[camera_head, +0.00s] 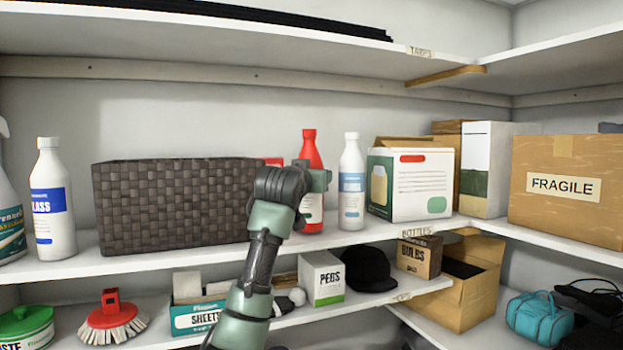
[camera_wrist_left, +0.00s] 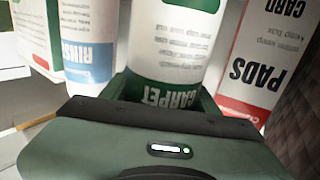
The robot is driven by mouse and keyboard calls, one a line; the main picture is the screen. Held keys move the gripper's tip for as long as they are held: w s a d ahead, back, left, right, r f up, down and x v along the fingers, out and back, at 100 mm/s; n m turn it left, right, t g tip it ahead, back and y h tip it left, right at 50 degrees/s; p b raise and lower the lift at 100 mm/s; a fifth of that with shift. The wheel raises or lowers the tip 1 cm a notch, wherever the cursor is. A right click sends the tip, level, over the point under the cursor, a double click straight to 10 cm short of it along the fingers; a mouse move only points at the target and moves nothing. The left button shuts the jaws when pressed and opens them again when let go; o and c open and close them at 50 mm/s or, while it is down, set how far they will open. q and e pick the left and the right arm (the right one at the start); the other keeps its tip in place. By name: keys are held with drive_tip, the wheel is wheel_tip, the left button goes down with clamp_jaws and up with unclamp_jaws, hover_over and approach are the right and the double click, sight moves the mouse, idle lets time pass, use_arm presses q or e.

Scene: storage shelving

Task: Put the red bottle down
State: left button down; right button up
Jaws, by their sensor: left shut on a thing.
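The red bottle (camera_head: 312,150) is upright over the middle shelf (camera_head: 420,232), between the dark woven basket and a white bottle. My left gripper (camera_head: 318,181) reaches up from below and is shut on it. Its base is level with the neighbouring bottle's base; whether it touches the shelf I cannot tell. In the left wrist view the bottle's white and green "CARPET" label (camera_wrist_left: 172,48) stands inverted between the fingers (camera_wrist_left: 165,92). My gripper hides part of the bottle's left side. My right gripper is not in view.
A white bottle (camera_head: 351,185) stands close on the right, then a white box (camera_head: 410,183). The woven basket (camera_head: 165,205) is on the left. A red and white "PADS" box (camera_wrist_left: 262,62) is beside the bottle. The upper shelf (camera_head: 300,50) lies overhead.

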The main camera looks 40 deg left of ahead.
use_arm(q)
drive_tip(key=shift+s+d+f, duration=0.1)
drive_tip(key=shift+s+d, duration=0.1)
drive_tip(key=shift+s, duration=0.35)
drive_tip(key=c, duration=0.6)
unclamp_jaws()
drive_tip(key=shift+w+f, duration=0.15)
drive_tip(key=shift+f, duration=0.05)
drive_tip(key=shift+c, duration=0.2)
drive_tip(key=shift+o, duration=1.2)
drive_tip(key=b+v, duration=0.7)
drive_tip(key=v, duration=0.5)
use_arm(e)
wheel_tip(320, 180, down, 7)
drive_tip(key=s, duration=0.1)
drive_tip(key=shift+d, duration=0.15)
use_arm(q)
drive_tip(key=shift+r, duration=0.1)
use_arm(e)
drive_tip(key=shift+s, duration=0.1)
